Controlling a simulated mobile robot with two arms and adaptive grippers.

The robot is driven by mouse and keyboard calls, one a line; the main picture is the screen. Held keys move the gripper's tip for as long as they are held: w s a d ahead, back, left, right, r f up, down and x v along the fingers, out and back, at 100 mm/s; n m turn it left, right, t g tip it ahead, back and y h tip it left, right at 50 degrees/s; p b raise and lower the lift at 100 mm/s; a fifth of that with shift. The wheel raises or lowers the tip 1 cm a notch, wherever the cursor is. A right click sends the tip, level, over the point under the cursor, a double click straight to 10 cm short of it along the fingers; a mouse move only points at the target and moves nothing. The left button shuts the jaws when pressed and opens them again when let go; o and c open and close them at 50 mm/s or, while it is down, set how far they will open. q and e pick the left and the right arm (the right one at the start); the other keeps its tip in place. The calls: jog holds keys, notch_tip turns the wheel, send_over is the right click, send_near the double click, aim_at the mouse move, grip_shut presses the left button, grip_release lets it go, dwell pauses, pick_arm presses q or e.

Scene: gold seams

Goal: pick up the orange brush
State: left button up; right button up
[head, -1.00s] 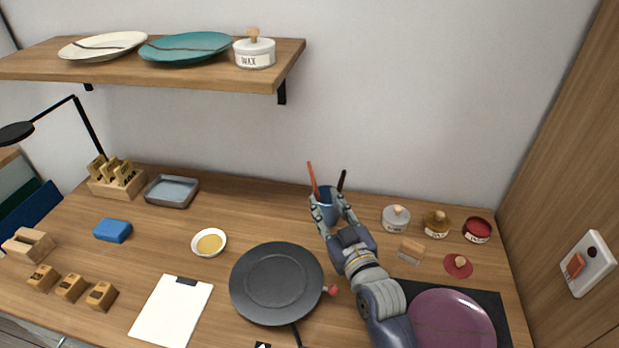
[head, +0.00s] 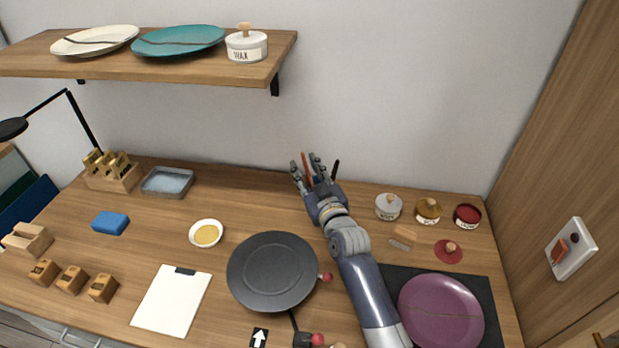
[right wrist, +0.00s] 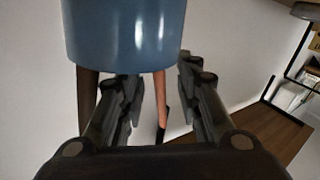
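The orange brush (head: 306,166) stands in the blue cup, its upper part visible between the fingers of my right gripper (head: 309,163) in the head view. In the right wrist view the picture is turned over, with the blue cup (right wrist: 125,35) at the top. There the orange brush (right wrist: 160,98) hangs between the two spread fingers of my right gripper (right wrist: 160,82), with gaps beside it. A darker brush (right wrist: 87,100) is outside the fingers; it also shows in the head view (head: 335,169). The gripper hides the cup in the head view. My left gripper is out of view.
A white jar (head: 388,207), an amber jar (head: 428,211) and a red jar (head: 467,215) stand right of my arm. A black round plate (head: 272,270) lies to its left. The wooden shelf (head: 150,70) overhangs the table at upper left.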

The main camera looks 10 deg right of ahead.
grip_shut()
notch_tip(320, 180, up, 10)
dwell(0.7)
jog(key=c, duration=0.7)
grip_release()
grip_shut()
